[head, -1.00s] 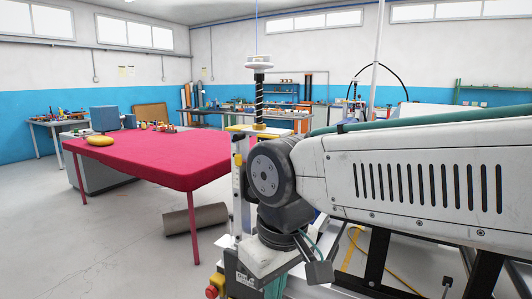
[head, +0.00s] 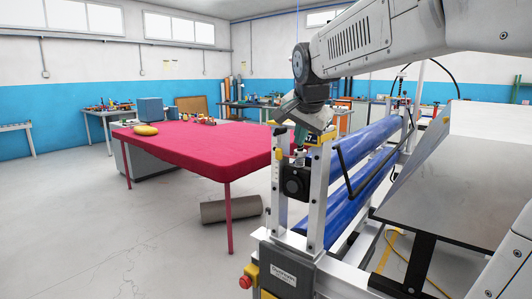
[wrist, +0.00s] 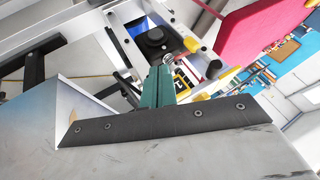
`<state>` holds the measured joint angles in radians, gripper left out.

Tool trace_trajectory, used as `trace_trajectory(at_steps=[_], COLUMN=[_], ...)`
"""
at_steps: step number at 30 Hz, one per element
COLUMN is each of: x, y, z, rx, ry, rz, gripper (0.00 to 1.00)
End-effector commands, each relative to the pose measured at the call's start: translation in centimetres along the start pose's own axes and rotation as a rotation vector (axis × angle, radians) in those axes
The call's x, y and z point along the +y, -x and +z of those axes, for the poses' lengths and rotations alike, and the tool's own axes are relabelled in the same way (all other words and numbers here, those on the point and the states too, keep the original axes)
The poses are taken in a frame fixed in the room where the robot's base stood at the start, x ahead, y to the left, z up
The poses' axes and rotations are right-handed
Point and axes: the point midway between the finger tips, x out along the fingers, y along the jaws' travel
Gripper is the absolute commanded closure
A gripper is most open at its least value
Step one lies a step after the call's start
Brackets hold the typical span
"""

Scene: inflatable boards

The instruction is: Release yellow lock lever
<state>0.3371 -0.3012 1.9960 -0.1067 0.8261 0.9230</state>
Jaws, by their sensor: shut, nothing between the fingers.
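Yellow parts sit at the top of the roller machine's near end frame (head: 317,210). One small yellow piece (head: 279,131) is on its left and a yellow block (head: 321,138) on its right; I cannot tell for sure which is the lock lever. In the wrist view, yellow pieces show at the upper right (wrist: 191,44) and right (wrist: 228,74) of the fingers. My gripper (head: 299,137) points down at the frame top, its teal fingers (wrist: 166,70) shut and empty, close to the yellow parts. Whether they touch is unclear.
Blue rollers (head: 375,133) and a black bent handle (head: 347,172) lie right of the frame. A grey sloped panel (head: 465,150) stands at the right. A red-covered table (head: 200,150) and a brown roll (head: 230,209) are to the left. Open floor lies at lower left.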

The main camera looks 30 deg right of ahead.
Motion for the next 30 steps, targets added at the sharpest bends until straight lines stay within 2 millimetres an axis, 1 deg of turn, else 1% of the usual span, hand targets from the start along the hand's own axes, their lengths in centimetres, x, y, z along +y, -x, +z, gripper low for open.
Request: trace_trajectory(at_steps=[1, 3, 11, 14, 16, 20, 27, 30], x=[-0.3, -0.6, -0.6, -0.6, -0.6, -0.6, -0.6, -0.6], y=[-0.2, -0.2, -0.2, -0.6, -1.2, -3.3, -8.5, -10.5], z=[-1.0, -1.5, -1.4, -1.4, -1.3, -1.4, -1.4, -1.5], rx=[0.014, 0.023, 0.023, 0.021, 0.021, 0.019, 0.019, 0.019], ry=[-0.032, -0.053, -0.053, -0.052, -0.051, -0.051, -0.05, -0.051], rz=[-0.006, -0.01, -0.011, -0.01, -0.009, -0.007, -0.006, -0.006], gripper=[1.0, 1.0, 1.0, 1.0, 1.0, 1.0, 1.0, 1.0])
